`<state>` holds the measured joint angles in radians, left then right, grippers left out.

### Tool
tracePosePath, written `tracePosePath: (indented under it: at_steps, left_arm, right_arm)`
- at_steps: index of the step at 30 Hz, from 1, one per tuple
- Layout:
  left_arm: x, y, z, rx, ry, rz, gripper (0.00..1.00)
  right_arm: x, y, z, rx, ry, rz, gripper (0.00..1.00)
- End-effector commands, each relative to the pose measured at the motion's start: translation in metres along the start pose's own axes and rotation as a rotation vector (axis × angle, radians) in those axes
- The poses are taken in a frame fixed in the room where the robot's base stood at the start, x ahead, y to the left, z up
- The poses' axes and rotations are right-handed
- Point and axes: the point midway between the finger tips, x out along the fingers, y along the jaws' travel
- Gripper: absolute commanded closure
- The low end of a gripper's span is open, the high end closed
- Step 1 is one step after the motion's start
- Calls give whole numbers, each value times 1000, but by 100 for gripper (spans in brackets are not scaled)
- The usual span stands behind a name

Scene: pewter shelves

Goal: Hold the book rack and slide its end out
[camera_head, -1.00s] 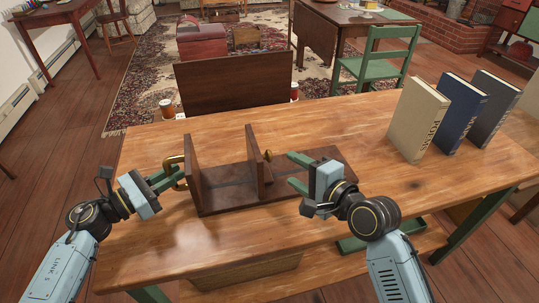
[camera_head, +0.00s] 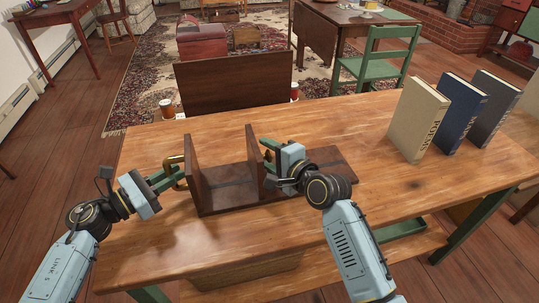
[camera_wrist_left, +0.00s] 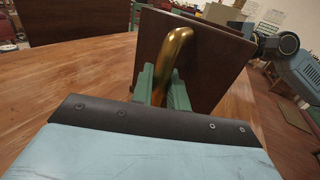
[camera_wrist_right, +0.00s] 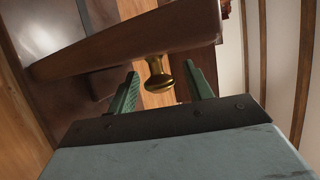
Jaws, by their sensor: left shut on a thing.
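The dark wooden book rack (camera_head: 225,192) lies on the workbench. It has a left end panel (camera_head: 195,165) with a brass handle and a second upright end (camera_head: 254,158) partway along its base. My left gripper (camera_head: 178,177) is shut on the brass handle (camera_wrist_left: 172,62) at the rack's left side. My right gripper (camera_head: 268,157) is at the right face of the second end. In the right wrist view its green fingers (camera_wrist_right: 165,85) are open, with the brass knob (camera_wrist_right: 158,78) between them. The fingers appear apart from the knob.
Three upright books, beige (camera_head: 418,120), blue (camera_head: 458,112) and dark grey (camera_head: 494,108), stand at the right of the workbench (camera_head: 390,215). The bench front and its middle right are clear. A dark board (camera_head: 232,85) stands beyond the far edge.

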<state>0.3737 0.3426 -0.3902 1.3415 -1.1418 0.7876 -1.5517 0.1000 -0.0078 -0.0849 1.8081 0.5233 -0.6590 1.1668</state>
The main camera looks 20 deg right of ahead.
Motion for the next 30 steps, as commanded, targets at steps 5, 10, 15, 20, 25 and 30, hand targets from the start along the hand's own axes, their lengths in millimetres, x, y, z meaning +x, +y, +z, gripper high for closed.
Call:
tracePosePath:
  at_steps: [5,10,15,20,25,30]
  left_arm:
    - [0,-1,0,0,0,-2,100]
    - [0,-1,0,0,0,-2,100]
    - [0,-1,0,0,0,-2,100]
    - [0,-1,0,0,0,-1,100]
    - [0,0,0,0,1,1,100]
    - [-1,1,0,0,1,3,100]
  right_arm:
    - [0,0,0,0,0,0,73]
    - [0,0,0,0,0,0,96]
    - [0,0,0,0,0,0,100]
    - [-4,1,-9,-2,2,2,100]
    - [-15,2,-38,-5,6,4,100]
    - [-33,2,-81,-5,8,6,100]
